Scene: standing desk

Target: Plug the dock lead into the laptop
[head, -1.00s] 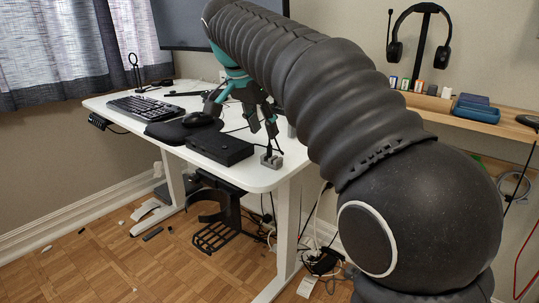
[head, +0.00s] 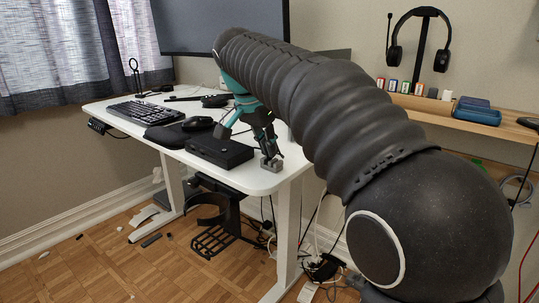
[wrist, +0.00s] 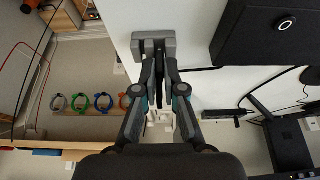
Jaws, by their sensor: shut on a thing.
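My gripper (head: 268,152) is low over the front right corner of the white desk, at a small grey holder (head: 271,164). In the wrist view my gripper (wrist: 160,58) has its fingers closed together on a narrow dark piece, which looks like the end of the dock lead (wrist: 161,72). The fingers hide most of it. The fingertips are right at the grey holder (wrist: 153,37), and I cannot tell whether the lead is still seated in it. A black box with a round button (wrist: 286,24), perhaps the dock, lies beside it. I cannot make out the laptop clearly; my arm blocks the desk behind.
The black box (head: 221,152) sits at the desk's front edge, left of my gripper. A mouse (head: 198,123), keyboard (head: 139,110) and monitor (head: 222,26) are farther left and back. A wooden shelf (head: 475,121) with a headphone stand is at right. Cables hang below the desk.

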